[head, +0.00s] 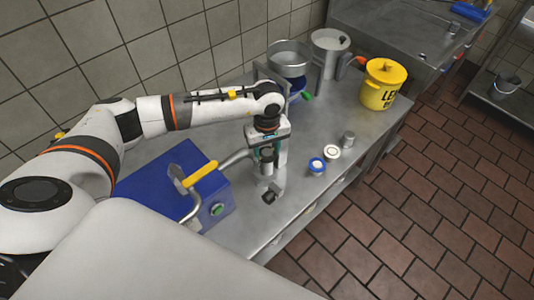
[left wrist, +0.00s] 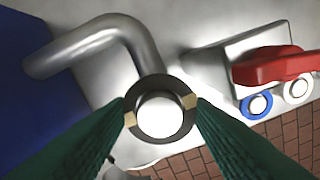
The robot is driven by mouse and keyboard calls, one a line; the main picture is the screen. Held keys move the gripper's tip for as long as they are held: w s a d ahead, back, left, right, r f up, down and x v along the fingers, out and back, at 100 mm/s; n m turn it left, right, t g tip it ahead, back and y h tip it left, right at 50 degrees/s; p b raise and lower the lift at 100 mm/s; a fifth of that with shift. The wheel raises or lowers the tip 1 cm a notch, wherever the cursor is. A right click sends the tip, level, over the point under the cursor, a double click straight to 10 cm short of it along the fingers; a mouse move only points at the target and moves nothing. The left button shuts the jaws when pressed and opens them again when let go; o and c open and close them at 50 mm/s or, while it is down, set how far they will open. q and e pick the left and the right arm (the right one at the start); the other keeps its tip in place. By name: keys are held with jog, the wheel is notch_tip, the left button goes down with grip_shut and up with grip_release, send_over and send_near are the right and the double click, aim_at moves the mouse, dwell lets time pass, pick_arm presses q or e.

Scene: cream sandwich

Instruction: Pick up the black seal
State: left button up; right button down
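The black seal (left wrist: 162,85) is a dark ring around a pale round end, at the end of a bent steel pipe (left wrist: 110,32) in the left wrist view. My left gripper (left wrist: 160,110) has its green fingers on either side of the ring. Its tan tips overlap the ring's left and right edges; whether they press on it I cannot tell. In the head view my left gripper (head: 266,158) points down over the counter beside the blue machine, and the seal cannot be made out there. My right gripper is not in view.
The blue machine (head: 165,185) with a yellow handle (head: 200,174) stands left of the gripper. A blue-rimmed jar (head: 317,166), a white jar (head: 332,153) and a small steel cup (head: 348,139) stand to the right. A yellow bucket (head: 381,92) and steel pots (head: 290,60) are behind.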

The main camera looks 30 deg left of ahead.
pick_arm(q)
jog(key=shift+c, duration=0.6)
